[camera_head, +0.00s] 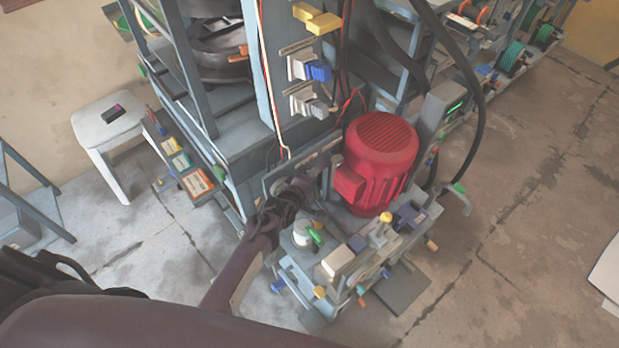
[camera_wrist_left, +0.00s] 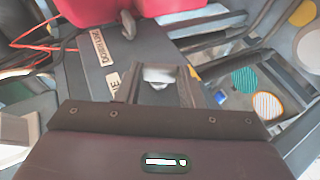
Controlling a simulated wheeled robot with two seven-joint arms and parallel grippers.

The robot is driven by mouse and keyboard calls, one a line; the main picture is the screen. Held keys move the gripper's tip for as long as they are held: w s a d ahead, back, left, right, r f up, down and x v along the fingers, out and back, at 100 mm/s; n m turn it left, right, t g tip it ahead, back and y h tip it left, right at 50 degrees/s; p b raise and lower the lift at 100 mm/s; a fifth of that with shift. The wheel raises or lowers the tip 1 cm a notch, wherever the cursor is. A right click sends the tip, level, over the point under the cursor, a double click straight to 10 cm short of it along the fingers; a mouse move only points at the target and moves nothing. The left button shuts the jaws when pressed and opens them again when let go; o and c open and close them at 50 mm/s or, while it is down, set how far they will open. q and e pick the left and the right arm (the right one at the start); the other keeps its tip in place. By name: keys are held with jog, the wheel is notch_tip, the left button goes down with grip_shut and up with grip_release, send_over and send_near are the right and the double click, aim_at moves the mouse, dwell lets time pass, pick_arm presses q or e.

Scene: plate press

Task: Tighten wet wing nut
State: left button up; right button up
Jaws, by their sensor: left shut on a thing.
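My left arm comes in from the lower left of the head view. Its gripper (camera_head: 296,188) is at the machine's grey plate, just left of the red motor. In the left wrist view the fingers (camera_wrist_left: 159,88) are close together around a small pale, shiny piece (camera_wrist_left: 158,75), which I take to be the wet wing nut. The gripper hides most of it, so its wings and thread do not show. A grey knob (camera_wrist_left: 128,25) stands above and left of the fingers, apart from them. My right gripper is not in view.
The red motor (camera_head: 378,165) stands close right of the gripper. A bench of small coloured parts (camera_head: 342,262) is in front. Cables hang from the grey column above. A white stool (camera_head: 108,128) stands left. The floor at right is mostly free.

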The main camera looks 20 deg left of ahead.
pick_arm(q)
jog(key=shift+f, duration=0.1)
jog(key=o, duration=1)
jog(key=shift+p+v, duration=0.5)
jog(key=shift+v, duration=3.45)
